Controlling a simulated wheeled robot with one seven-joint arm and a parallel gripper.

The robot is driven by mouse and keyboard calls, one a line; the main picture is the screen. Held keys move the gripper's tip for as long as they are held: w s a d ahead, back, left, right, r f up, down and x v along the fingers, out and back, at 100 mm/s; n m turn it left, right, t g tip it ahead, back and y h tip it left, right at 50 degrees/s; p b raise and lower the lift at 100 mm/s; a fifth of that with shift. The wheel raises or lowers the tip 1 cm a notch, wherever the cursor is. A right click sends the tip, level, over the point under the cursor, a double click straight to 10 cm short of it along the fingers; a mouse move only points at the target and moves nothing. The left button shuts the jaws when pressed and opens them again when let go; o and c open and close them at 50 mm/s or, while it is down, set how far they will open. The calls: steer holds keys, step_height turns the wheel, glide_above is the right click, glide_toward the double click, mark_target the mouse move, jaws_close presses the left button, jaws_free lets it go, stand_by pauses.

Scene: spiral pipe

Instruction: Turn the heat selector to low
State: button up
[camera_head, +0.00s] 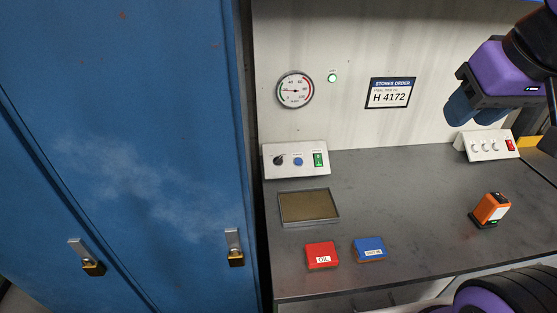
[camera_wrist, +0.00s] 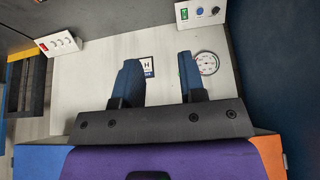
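A white control box (camera_head: 295,147) stands at the back left of the bench against the wall. It carries a black knob (camera_head: 280,160), a blue knob or button (camera_head: 298,161) and a green switch (camera_head: 318,159). The labels are too small to read, so I cannot tell for certain which is the heat selector; the black knob looks like a rotary selector. In the wrist view the black knob (camera_wrist: 217,11) shows upside down at the top right. My gripper (camera_head: 461,108) is at the upper right, well away from the box. Its blue fingers (camera_wrist: 159,76) are apart with nothing between them.
A second box (camera_head: 487,155) with several white knobs and a red switch stands at the back right. A shallow tray (camera_head: 308,224), red box (camera_head: 321,255), blue box (camera_head: 369,249) and orange device (camera_head: 490,209) lie on the bench. A blue locker (camera_head: 120,120) borders the left.

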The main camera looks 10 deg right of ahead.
steer(key=w+a+f+m, duration=0.2)
steer(key=w+a, duration=0.1)
steer(key=w, duration=0.9)
steer(key=m+g+y, duration=0.2)
steer(key=m+y, duration=0.2)
steer(key=m, duration=0.2)
glide_above(278, 160)
steer(key=s+d, duration=0.3)
step_height(278, 160, down, 27)
steer(key=x, duration=1)
steer(key=shift+d, duration=0.25)
steer(key=c, duration=0.6)
steer(key=shift+o, duration=0.2)
